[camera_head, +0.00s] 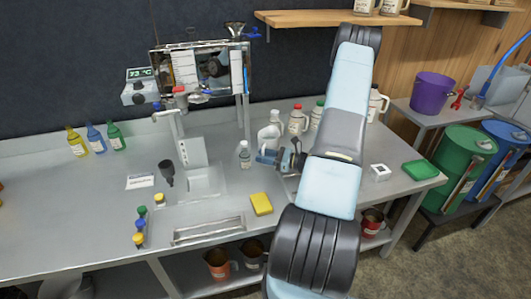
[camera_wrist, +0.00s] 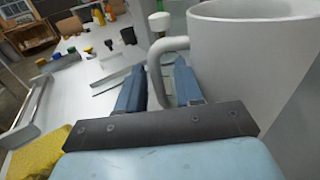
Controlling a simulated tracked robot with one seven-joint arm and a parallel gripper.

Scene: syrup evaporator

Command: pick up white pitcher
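The white pitcher (camera_wrist: 252,60) fills the right side of the wrist view, upright, with its wide rim at the top and its loop handle (camera_wrist: 155,72) facing left. My gripper (camera_wrist: 160,88) is at this handle. Its two blue fingers stand apart on either side of the handle, with a gap still showing. In the head view my gripper (camera_head: 266,157) points left, low over the bench. A white vessel (camera_head: 268,134) stands just behind it there; I cannot tell for sure that it is the pitcher. My arm hides part of the bench.
A small white-capped bottle (camera_head: 244,155) stands just beyond my fingertips. A yellow sponge (camera_head: 261,204) lies toward the front. A white box (camera_head: 379,172) and green tray (camera_head: 420,170) are at right.

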